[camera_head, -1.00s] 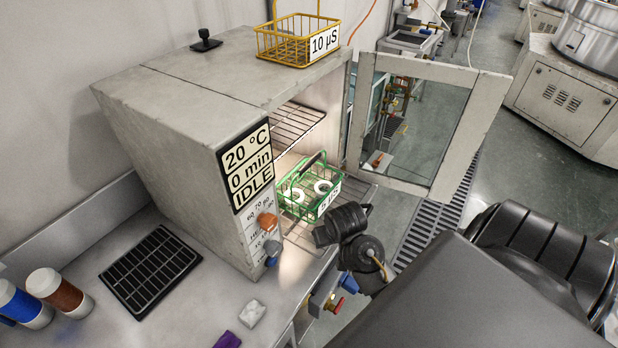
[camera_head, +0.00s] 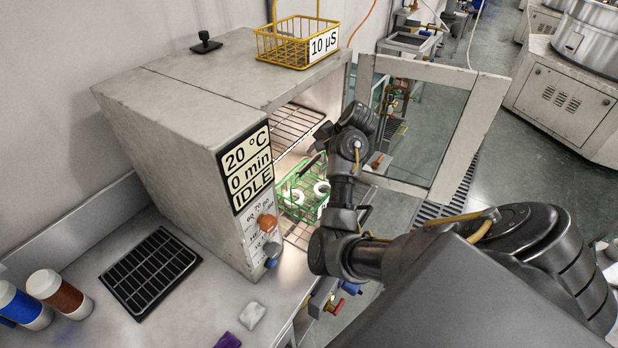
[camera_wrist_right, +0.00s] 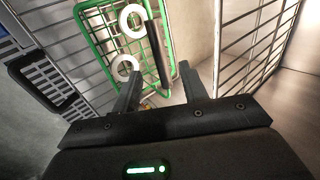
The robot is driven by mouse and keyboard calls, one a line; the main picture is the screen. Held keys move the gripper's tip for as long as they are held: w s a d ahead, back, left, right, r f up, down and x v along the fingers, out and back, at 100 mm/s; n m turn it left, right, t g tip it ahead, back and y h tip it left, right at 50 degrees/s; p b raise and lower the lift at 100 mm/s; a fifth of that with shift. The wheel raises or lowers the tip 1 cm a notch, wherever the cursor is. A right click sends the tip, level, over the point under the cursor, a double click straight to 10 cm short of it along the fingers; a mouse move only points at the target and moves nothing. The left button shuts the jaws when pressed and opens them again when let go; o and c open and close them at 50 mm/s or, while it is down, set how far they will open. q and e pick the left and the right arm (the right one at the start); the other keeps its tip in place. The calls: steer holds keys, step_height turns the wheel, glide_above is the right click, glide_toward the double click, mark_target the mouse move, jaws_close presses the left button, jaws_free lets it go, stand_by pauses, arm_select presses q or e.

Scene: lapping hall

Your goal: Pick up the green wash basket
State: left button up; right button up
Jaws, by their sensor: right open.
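The green wash basket (camera_head: 290,206) stands on a wire shelf inside the open oven cabinet (camera_head: 180,110). It holds white rings and has a black handle and a white label, partly hidden by my right arm. My right gripper (camera_head: 322,134) is at the oven opening, above the basket. In the right wrist view my right gripper (camera_wrist_right: 160,72) is open and empty, with the basket's black handle (camera_wrist_right: 153,48) ahead between its fingers. The green basket (camera_wrist_right: 88,38) shows beyond, apart from the fingers. My left gripper is not in view.
The oven door (camera_head: 430,125) stands open to the right. A yellow basket (camera_head: 268,45) labelled 10 µS sits on the oven top. A black slotted tray (camera_head: 150,272) and cups (camera_head: 60,292) are on the bench. Wire racks (camera_wrist_right: 255,45) lie close to the gripper.

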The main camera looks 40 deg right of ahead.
mark_target(311, 163)
steer(key=x, duration=0.3)
steer(key=shift+w+a+f+p, duration=0.1)
steer(key=shift+w+f+p, duration=0.05)
steer(key=shift+p, duration=0.2)
steer(key=shift+w+f+p, duration=0.2)
steer(key=shift+p, duration=0.15)
steer(key=p+x, duration=0.1)
steer(key=x, duration=0.2)
steer(key=shift+w+f, duration=0.15)
steer(key=shift+f, duration=0.15)
steer(key=shift+w+f, duration=0.2)
steer(key=shift+f, duration=0.2)
jaws_close()
